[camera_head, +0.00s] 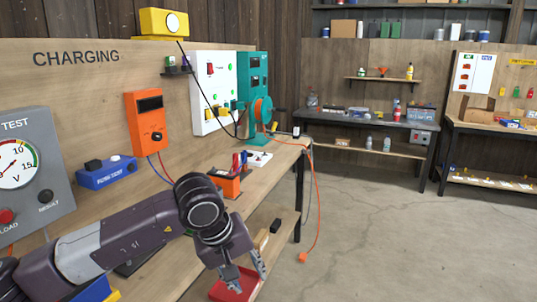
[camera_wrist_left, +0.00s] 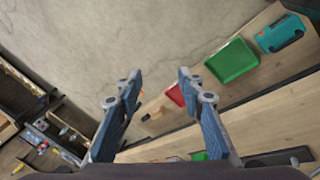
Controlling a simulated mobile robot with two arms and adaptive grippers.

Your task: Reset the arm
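My left arm (camera_head: 130,240) reaches in from the lower left, in front of the charging bench. Its gripper (camera_head: 248,279) points down beside the bench's front edge. In the left wrist view the gripper's two fingers (camera_wrist_left: 160,75) stand wide apart with nothing between them. The fingers are above the floor and the lower shelf, and no object touches them that I can see. My right arm and right gripper are not in view.
The charging bench (camera_head: 215,205) holds an orange charger (camera_head: 148,117) and a blue device (camera_head: 106,172). On the lower shelf are a red tray (camera_wrist_left: 177,95), a green tray (camera_wrist_left: 232,62) and a teal case (camera_wrist_left: 280,33). An orange cable (camera_head: 311,190) hangs to the floor. Floor (camera_head: 400,240) at right is clear.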

